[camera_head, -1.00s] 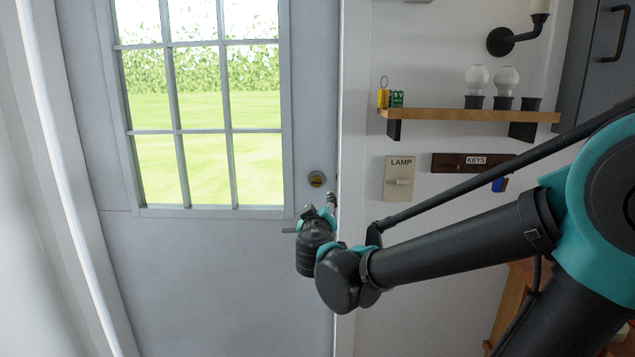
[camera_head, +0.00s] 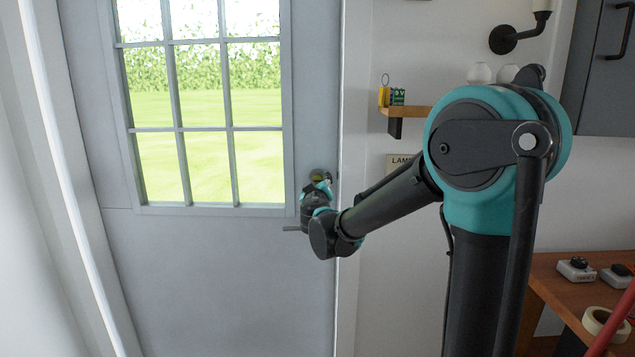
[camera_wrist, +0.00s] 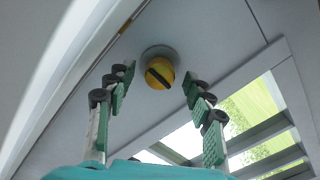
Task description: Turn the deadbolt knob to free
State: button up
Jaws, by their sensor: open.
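The deadbolt knob (camera_wrist: 159,73) is a yellow disc with a dark diagonal bar, set in a grey round plate on the door. In the wrist view it sits just beyond and between the tips of my open gripper (camera_wrist: 158,82), with no contact that I can make out. In the head view the deadbolt (camera_head: 318,176) is near the door's right edge, partly covered by my gripper (camera_head: 322,186), which is right in front of it and slightly below. The grey door (camera_head: 240,260) looks closed.
A door handle (camera_head: 291,229) juts out left, below the deadbolt, close to my wrist. The window (camera_head: 180,110) fills the upper door. The door frame and wall are just right. A wooden shelf (camera_head: 411,110) and a lamp switch plate (camera_head: 397,161) are on that wall, partly behind my arm.

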jog(key=shift+w, duration=1.15)
jog(key=shift+c, duration=0.5)
jog(key=c, duration=1.1)
jog(key=shift+o, duration=0.2)
